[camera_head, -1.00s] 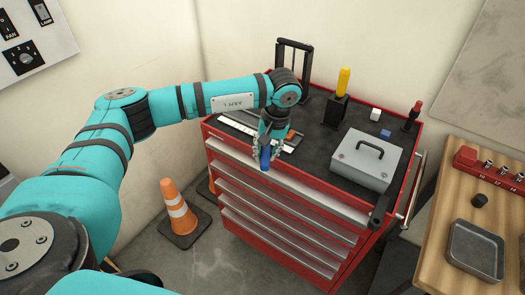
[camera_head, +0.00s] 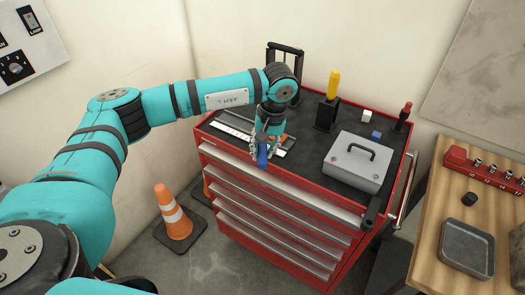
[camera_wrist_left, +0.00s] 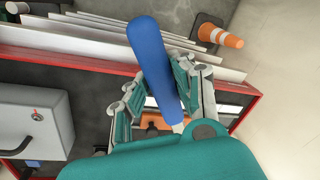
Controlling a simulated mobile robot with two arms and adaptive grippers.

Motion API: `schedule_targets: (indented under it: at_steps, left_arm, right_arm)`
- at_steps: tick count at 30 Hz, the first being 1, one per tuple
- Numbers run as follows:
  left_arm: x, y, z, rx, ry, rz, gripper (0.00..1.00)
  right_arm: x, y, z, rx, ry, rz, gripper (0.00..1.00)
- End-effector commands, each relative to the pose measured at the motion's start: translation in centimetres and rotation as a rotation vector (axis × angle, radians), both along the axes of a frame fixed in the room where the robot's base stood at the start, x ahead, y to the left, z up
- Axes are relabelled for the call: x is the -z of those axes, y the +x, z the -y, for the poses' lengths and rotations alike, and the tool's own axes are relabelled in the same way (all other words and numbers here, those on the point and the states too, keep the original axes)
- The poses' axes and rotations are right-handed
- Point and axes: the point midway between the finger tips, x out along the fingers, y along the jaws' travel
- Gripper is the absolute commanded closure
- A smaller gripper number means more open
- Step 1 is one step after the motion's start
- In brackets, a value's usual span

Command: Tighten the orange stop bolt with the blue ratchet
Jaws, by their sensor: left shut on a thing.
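My left gripper (camera_head: 266,145) is over the front left part of the red tool cabinet's top. It is shut on the blue ratchet (camera_head: 262,155), whose blue handle sticks out toward the front edge. In the left wrist view the blue handle (camera_wrist_left: 152,60) stands between the two fingers (camera_wrist_left: 165,100), and its lower end is hidden behind my wrist. An orange piece (camera_wrist_left: 165,123) lies beneath the gripper; I cannot tell whether it is the stop bolt. My right gripper is not in view.
The red cabinet (camera_head: 305,185) bears a grey metal box (camera_head: 350,170), a yellow-handled tool (camera_head: 333,85) in a black holder and small blocks. A traffic cone (camera_head: 173,215) stands on the floor at left. A wooden bench (camera_head: 425,240) with a socket rail (camera_head: 485,170) and grey tray (camera_head: 467,248) is at right.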

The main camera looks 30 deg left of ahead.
Motion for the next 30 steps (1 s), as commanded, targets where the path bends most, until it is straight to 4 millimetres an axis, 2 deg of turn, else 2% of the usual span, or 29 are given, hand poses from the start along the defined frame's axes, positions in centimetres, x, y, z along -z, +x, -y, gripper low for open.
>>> schedule_targets:
  at_steps: [3, 16, 27, 30]
  left_arm:
    - [-0.7, 0.1, 0.0, -0.002, 0.0, 0.003, 1.0]
    - [-1.2, 0.0, 0.0, -0.003, 0.0, 0.002, 1.0]
    - [-5.3, 0.0, 0.0, -0.003, 0.0, 0.003, 1.0]
    - [-5.8, 0.0, 0.0, -0.002, 0.001, 0.002, 1.0]
  right_arm:
    - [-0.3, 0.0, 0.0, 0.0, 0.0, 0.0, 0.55]
    - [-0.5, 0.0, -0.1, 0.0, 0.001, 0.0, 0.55]
    - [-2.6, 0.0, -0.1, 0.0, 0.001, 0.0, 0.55]
    - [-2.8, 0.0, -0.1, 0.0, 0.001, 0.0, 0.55]
